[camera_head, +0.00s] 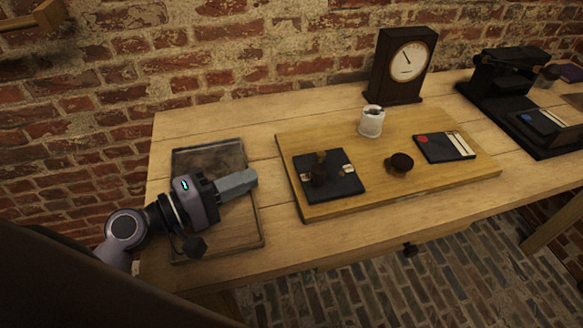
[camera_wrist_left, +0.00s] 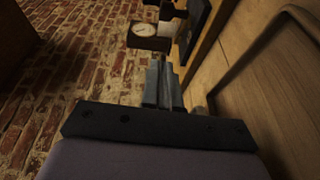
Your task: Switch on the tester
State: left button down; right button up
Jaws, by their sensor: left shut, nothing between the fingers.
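A dark case with a round white dial (camera_head: 404,64) stands at the back of the table; a similar dial shows in the left wrist view (camera_wrist_left: 145,30). A black plate (camera_head: 345,185) with a dark upright part (camera_head: 320,168) and small pale clips lies on the left of a wooden board. No label shows which part is the tester. My left gripper (camera_head: 250,179) is shut and empty above the tray, left of the board and apart from the black plate. Its fingers also show in the wrist view (camera_wrist_left: 163,82). My right gripper is not seen.
A tray (camera_head: 258,226) lies under my left gripper. The wooden board (camera_head: 300,212) also carries a white jar (camera_head: 371,122), a dark round knob (camera_head: 400,163) and a black card-like plate (camera_head: 440,151). A black apparatus (camera_head: 500,85) stands at right.

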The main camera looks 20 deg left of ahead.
pick_arm(q)
jog(key=x, duration=0.2)
jog(key=p+x, duration=0.1)
jog(key=x, duration=0.2)
jog(key=shift+w+r, duration=0.1)
jog(key=shift+r, duration=0.1)
jog(key=d, duration=0.1)
jog(key=d+p, duration=0.1)
jog(key=d, duration=0.1)
jog(key=shift+w+d+f, duration=0.15)
jog(key=shift+w, duration=0.2)
jog(key=shift+w+d+f, duration=0.1)
jog(key=shift+d, duration=0.4)
